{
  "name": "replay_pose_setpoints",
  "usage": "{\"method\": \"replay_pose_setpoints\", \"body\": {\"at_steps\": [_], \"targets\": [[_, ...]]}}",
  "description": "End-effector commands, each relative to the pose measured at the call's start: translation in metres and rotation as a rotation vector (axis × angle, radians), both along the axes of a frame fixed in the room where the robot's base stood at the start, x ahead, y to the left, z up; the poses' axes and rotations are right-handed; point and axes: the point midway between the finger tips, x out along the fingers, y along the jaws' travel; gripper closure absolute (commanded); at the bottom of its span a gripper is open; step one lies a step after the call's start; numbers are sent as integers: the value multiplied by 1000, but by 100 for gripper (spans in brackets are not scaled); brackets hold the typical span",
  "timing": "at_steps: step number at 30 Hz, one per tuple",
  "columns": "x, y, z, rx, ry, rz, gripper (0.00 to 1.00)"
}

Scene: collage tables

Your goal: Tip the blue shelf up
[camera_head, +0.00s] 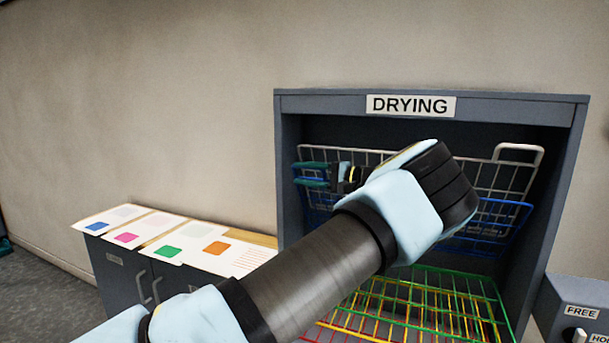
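The blue shelf (496,225) is a wire rack inside the grey drying cabinet (291,200), below the white wire shelf. Its right part shows beyond my arm, and a piece shows at the left below my gripper. My forearm and wrist hide its middle. Its exact tilt is hard to tell. My gripper (312,174) points left at the cabinet's left side, with two teal fingers visibly apart. It is close to the blue shelf's left part; I cannot tell whether it touches it.
The white wire shelf (516,178) stands steeply above the blue one. Green (480,298), yellow and red wire shelves lie lower down. A low grey cabinet with colour prints (168,250) stands left. A box marked FREE (581,312) stands right.

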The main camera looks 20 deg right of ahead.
Motion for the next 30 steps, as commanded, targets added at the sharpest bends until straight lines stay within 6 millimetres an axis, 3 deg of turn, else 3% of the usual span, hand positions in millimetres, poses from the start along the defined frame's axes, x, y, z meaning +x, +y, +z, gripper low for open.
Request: {"method": "replay_pose_setpoints", "body": {"at_steps": [5, 18, 30], "targets": [[-7, -7, -2, -1, -1, -2, 55], [-66, -61, -2, -2, -1, -3, 55], [-80, -73, 1, 0, 0, 0, 55]]}}
